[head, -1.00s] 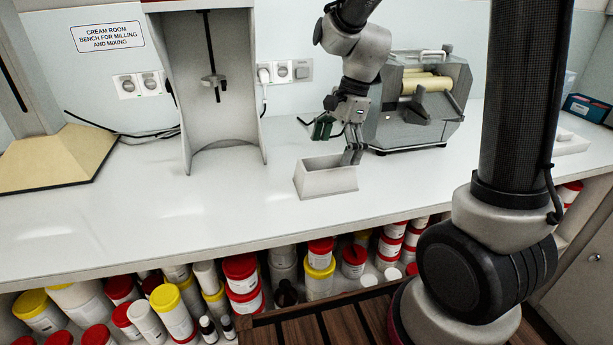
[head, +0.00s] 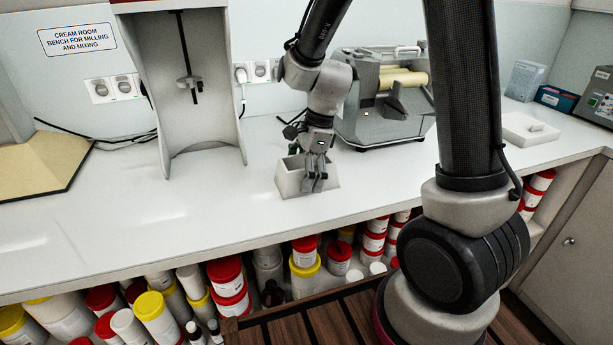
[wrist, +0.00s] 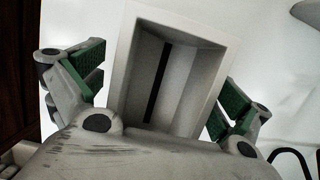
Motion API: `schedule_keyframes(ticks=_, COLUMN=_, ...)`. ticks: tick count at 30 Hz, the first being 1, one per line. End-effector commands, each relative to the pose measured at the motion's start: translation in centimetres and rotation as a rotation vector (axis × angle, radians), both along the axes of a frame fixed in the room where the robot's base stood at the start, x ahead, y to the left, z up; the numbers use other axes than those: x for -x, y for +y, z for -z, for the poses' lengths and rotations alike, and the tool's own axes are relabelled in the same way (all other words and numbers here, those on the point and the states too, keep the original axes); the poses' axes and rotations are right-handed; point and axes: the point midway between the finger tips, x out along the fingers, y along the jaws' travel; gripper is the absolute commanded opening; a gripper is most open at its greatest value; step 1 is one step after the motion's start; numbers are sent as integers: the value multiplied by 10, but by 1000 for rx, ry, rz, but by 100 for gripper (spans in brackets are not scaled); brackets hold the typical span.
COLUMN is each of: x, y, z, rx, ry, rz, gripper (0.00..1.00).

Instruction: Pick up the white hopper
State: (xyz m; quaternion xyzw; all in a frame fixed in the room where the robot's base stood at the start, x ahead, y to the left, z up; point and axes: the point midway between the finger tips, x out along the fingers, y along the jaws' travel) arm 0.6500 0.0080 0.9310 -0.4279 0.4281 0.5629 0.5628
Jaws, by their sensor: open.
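The white hopper (head: 289,181) is an open-topped rectangular box with sloping walls, standing on the white bench near its front edge. In the wrist view the hopper (wrist: 190,78) lies between my fingers, and a dark slot shows in its floor. My gripper (head: 316,186) points down at the hopper and covers part of its right half in the head view. In the wrist view my gripper (wrist: 160,86) is open, with one green-padded finger on each side of the hopper and visible gaps between. I cannot tell how far the fingertips reach down its walls.
A grey roller mill (head: 385,125) stands behind and right of the hopper. A tall grey stand (head: 205,140) is behind left. A white tray (head: 528,128) lies far right. Several lidded tubs fill the shelf below. The bench left of the hopper is clear.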

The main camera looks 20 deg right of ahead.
Motion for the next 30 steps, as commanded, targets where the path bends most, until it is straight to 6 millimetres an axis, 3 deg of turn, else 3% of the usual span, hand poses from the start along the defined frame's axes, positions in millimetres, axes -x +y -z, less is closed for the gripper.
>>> schedule_keyframes(ticks=27, x=0, y=0, z=4, rx=0, ry=0, rz=0, gripper=100)
schedule_keyframes(ticks=30, x=0, y=0, z=4, rx=0, ry=0, rz=0, gripper=84)
